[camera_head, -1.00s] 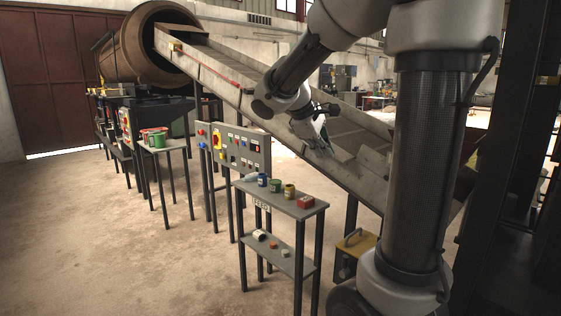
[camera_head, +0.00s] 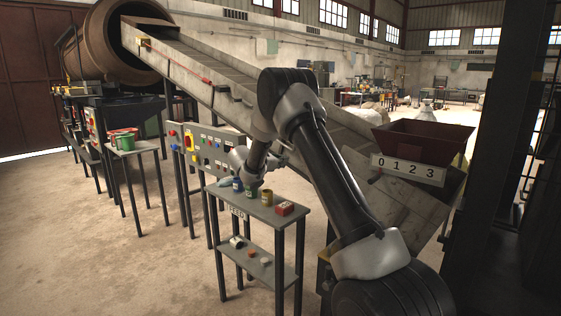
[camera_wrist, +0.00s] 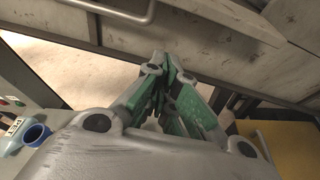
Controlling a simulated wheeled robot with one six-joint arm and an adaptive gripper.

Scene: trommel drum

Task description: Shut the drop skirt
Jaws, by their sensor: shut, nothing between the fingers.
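My gripper (camera_wrist: 165,95) is shut and empty in the wrist view, with its green-sided fingers together, pointing at the side of the sloping grey conveyor. A rounded metal bar like a handle (camera_wrist: 125,14) crosses the top left of that view, above and apart from the fingertips. The conveyor's grey side (camera_wrist: 210,65) runs beyond the fingers. In the head view my gripper hangs by the control panel and above the small shelf stand; its fingers are too small to make out. I cannot tell which plate is the drop skirt; a tilted plate (camera_head: 385,200) sits low on the conveyor (camera_head: 215,88).
A shelf stand (camera_head: 265,213) with paint cups and a red block (camera_head: 285,208) stands below my arm. A control panel (camera_head: 205,148) is just behind it. A dark red hopper (camera_head: 420,142) tops the low conveyor end. A yellow surface (camera_wrist: 285,145) lies at right.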

